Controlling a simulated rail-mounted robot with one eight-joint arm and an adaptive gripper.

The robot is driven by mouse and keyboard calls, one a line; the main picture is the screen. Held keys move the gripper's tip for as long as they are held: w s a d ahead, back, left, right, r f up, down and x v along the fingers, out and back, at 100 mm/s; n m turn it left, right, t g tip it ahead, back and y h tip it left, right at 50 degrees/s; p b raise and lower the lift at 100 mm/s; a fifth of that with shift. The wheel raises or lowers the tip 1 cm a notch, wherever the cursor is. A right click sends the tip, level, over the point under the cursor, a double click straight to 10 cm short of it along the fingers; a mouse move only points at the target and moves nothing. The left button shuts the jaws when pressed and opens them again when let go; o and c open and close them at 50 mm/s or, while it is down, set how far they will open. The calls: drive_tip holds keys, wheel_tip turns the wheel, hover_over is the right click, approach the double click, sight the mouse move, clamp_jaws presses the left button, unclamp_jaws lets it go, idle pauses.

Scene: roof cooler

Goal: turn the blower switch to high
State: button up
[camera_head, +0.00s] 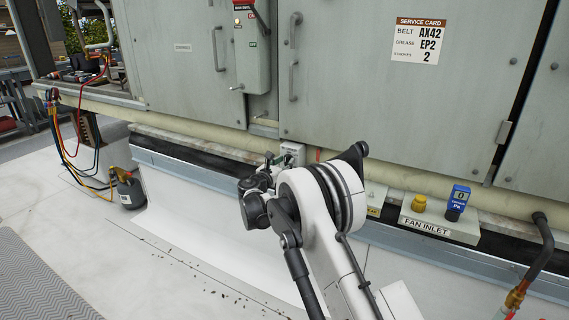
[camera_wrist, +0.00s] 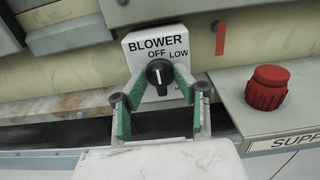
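The blower switch is a black round knob (camera_wrist: 159,76) on a white box (camera_wrist: 146,44) marked BLOWER, with OFF and LOW above the knob and a partly hidden label starting with H at lower right. The knob's white line points up, near OFF. In the head view the box (camera_head: 293,152) sits low on the cooler, just beyond my gripper (camera_head: 268,166). In the wrist view my gripper (camera_wrist: 160,82) is open, its green-padded fingers on either side of the knob. I cannot tell whether the pads touch it.
A red cap (camera_wrist: 266,88) stands on a ledge right of the box. In the head view a yellow cap (camera_head: 419,203) and a blue gauge (camera_head: 457,202) stand near the FAN INLET label.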

clamp_jaws()
